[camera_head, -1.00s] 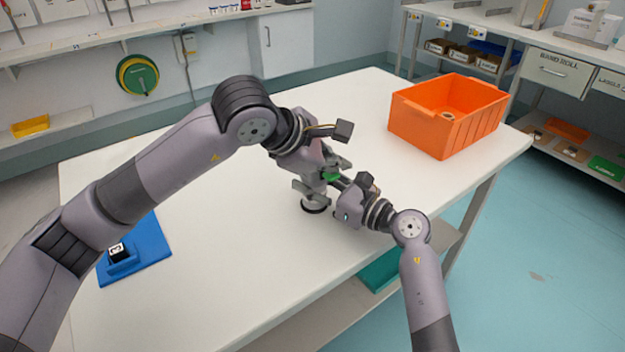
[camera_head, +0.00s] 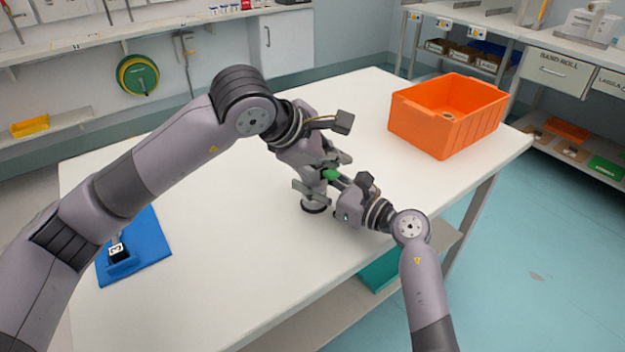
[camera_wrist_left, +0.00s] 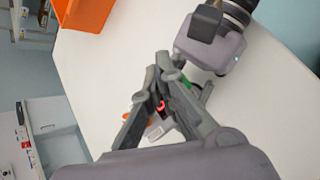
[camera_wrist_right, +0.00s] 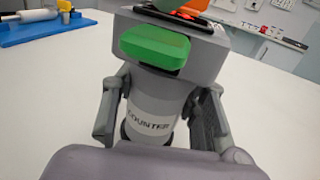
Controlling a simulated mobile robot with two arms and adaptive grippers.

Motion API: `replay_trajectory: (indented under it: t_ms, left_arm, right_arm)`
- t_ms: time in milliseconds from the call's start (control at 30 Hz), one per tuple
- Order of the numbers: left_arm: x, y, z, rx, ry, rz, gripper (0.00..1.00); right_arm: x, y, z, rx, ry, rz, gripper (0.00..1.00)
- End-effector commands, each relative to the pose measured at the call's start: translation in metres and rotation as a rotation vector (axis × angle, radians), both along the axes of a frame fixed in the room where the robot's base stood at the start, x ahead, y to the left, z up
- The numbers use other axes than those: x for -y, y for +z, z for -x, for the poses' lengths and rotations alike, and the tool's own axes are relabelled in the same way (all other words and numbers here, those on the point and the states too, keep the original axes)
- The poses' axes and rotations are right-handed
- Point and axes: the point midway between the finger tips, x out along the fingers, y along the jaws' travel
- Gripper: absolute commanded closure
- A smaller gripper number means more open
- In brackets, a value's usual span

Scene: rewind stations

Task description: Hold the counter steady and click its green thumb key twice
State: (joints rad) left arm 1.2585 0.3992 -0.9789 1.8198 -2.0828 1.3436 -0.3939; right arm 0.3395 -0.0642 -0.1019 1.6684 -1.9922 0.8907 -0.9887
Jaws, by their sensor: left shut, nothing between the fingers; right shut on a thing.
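The counter (camera_wrist_right: 152,117) is a grey upright body with a "COUNTER" label, a dark round base (camera_head: 314,207) on the table and a green thumb key (camera_wrist_right: 155,46) on its upper side. The key also shows in the head view (camera_head: 331,174). My right gripper (camera_head: 326,188) is shut around the counter's body, one finger on each side in the right wrist view. My left gripper (camera_wrist_left: 157,75) is shut and empty, its fingertips above the counter's top near the key. The fingers partly hide the top and a red display; whether they touch the key cannot be told.
An orange crate (camera_head: 418,123) stands at the table's back right. The white table (camera_head: 225,285) is clear around the counter.

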Motion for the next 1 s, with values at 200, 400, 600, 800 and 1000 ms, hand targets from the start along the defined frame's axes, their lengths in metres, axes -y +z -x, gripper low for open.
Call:
replay_trajectory:
  t_ms: [200,400,600,800,1000]
  left_arm:
    - [0.0,0.023,-0.001,0.003,0.0,0.001,1.0]
    - [0.0,0.042,-0.001,0.003,0.001,0.0,1.0]
    - [0.0,0.057,0.0,0.001,0.0,0.001,1.0]
    - [0.0,0.058,0.0,0.001,0.0,0.001,1.0]
    - [0.0,0.058,0.0,0.001,0.0,0.001,1.0]
  right_arm:
    - [0.0,0.0,0.0,0.0,0.0,0.0,0.93]
    - [0.0,0.0,0.0,0.0,0.0,0.0,0.93]
    - [0.0,0.0,0.0,0.0,0.0,0.0,0.93]
    - [0.0,0.0,0.0,0.0,0.0,0.0,0.93]
    - [0.0,0.0,0.0,0.0,0.0,0.0,0.93]
